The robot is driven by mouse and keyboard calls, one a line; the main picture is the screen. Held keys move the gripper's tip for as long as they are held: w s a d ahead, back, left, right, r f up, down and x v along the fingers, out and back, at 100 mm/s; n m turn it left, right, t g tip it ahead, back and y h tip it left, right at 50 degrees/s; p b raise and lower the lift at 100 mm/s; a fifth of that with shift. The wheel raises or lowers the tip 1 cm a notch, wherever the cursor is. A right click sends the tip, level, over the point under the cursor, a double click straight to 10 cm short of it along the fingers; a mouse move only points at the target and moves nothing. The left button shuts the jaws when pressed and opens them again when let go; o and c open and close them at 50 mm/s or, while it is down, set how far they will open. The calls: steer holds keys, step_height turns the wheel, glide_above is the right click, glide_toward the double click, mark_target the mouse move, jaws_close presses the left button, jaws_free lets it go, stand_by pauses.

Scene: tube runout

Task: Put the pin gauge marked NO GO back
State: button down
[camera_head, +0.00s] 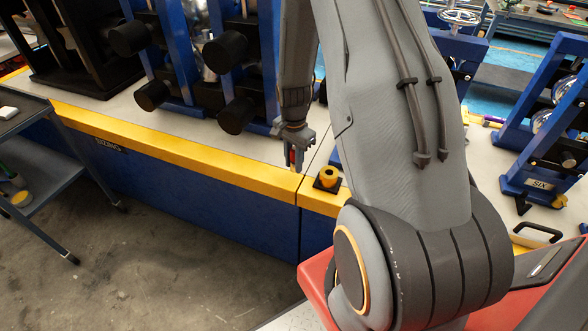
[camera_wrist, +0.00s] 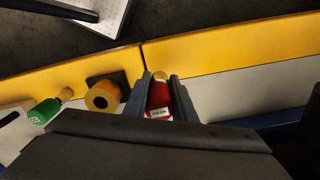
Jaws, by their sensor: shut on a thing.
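My gripper (camera_head: 293,158) is shut on a red-handled pin gauge (camera_wrist: 158,97) and holds it above the bench edge. In the wrist view my gripper (camera_wrist: 160,76) has one finger on each side of the red handle. The gauge has a brass-coloured end and a white label, too small to read surely. Beside it, apart from the fingers, a yellow ring with a dark hole (camera_wrist: 102,97) sits on a black square base; this ring also shows in the head view (camera_head: 328,175). A green-handled gauge (camera_wrist: 43,111) with a brass-coloured end lies left of the ring.
The bench has a yellow front edge (camera_head: 170,141) with a seam near the ring. Blue frames with black cylinders (camera_head: 237,114) stand behind my gripper. A dark cart (camera_head: 30,150) stands at the left. The pale bench top left of my gripper is clear.

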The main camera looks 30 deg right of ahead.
mark_target(293, 150)
steer(key=shift+f+p, duration=0.6)
steer(key=shift+f, duration=1.15)
steer(key=shift+f, duration=0.2)
steer(key=c, duration=1.5)
jaws_free()
steer(key=shift+a+r+b, duration=0.2)
steer(key=shift+r+b, duration=1.25)
steer(key=shift+r, duration=2.5)
steer(key=s+a+r+n+t, duration=0.1)
steer(key=s+a+r+n, duration=1.3)
steer(key=shift+s+a+r, duration=0.25)
steer(key=shift+s+r, duration=0.15)
